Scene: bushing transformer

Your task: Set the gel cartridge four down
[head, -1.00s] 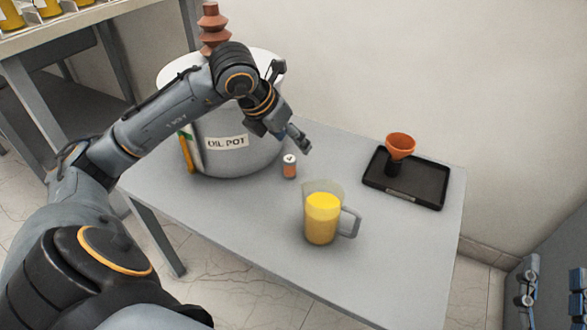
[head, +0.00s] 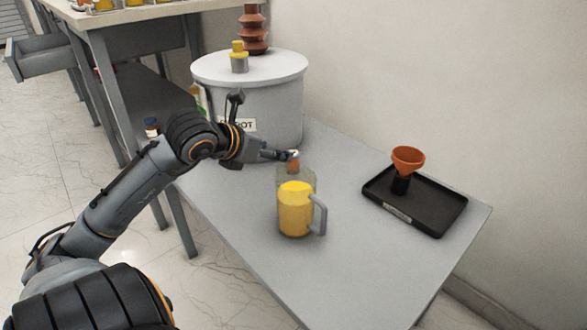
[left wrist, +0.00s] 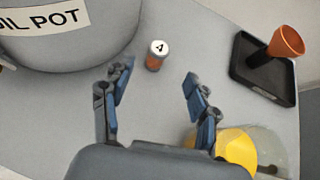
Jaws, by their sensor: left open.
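The gel cartridge four (left wrist: 155,58), small, orange-brown with a white top marked 4, stands upright on the grey table in the left wrist view. In the head view the cartridge (head: 293,166) is partly hidden behind the jug's rim and my fingers. My left gripper (left wrist: 157,82) is open, with its fingers spread to either side and the cartridge just beyond the gap between the tips. In the head view the left gripper (head: 284,155) is low over the table, coming from the left beside the pot. My right gripper is not in view.
The grey oil pot (head: 275,105) stands close behind the cartridge. A clear jug of yellow liquid (head: 296,210) stands close in front. A black tray (head: 432,215) with an orange funnel (head: 408,160) lies at the right. The table's front right is clear.

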